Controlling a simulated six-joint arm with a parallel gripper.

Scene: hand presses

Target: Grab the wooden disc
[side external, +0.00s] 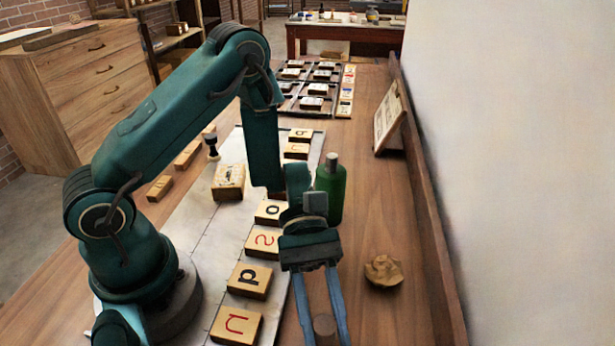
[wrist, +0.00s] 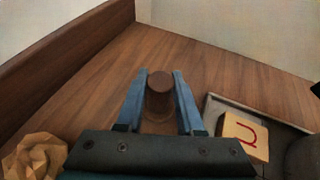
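The wooden disc (wrist: 159,92) is a dark brown round piece with a flat top. In the wrist view it stands between the two blue fingers of my gripper (wrist: 160,82), close to their tips. In the side view the disc (side external: 325,328) shows at the bottom edge, between the fingers of my gripper (side external: 326,332), partly cut off by the frame. The fingers are spread about as wide as the disc. Whether both fingers touch it, and whether it rests on the table, I cannot tell.
A crumpled tan lump (side external: 383,270) lies to the right of my gripper. A green bottle (side external: 331,190) stands behind the wrist. Letter blocks (side external: 237,324) line the grey plate's edge (side external: 222,258) at left. A raised wooden rim (side external: 432,225) borders the table's right side.

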